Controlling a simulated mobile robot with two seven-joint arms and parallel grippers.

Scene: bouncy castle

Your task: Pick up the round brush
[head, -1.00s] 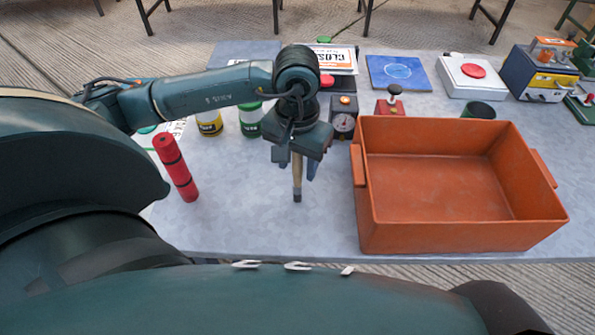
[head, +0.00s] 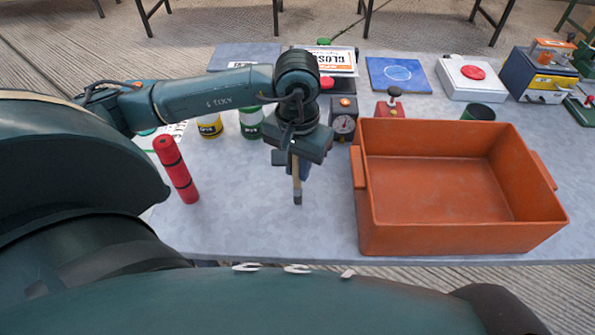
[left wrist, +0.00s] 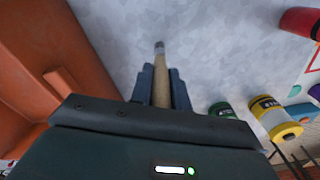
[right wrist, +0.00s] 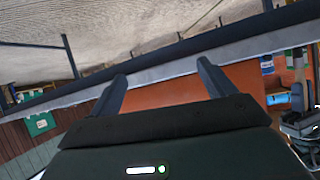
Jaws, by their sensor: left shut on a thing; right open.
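The round brush (head: 297,189) shows as a pale wooden stick with a dark lower end, upright below my left gripper (head: 300,168) in the head view. In the left wrist view the brush (left wrist: 160,62) lies between the two fingers of my left gripper (left wrist: 161,78), which are shut on it. Its upper part is hidden by the gripper. The dark end is at or close to the table top; I cannot tell if it touches. My right gripper (right wrist: 161,70) is open and empty in the right wrist view, and is out of the head view.
A large orange bin (head: 362,225) stands right of the brush. A red cylinder (head: 176,170) stands at the left, with yellow (head: 209,125) and green-banded (head: 250,122) jars behind. The front table strip is clear.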

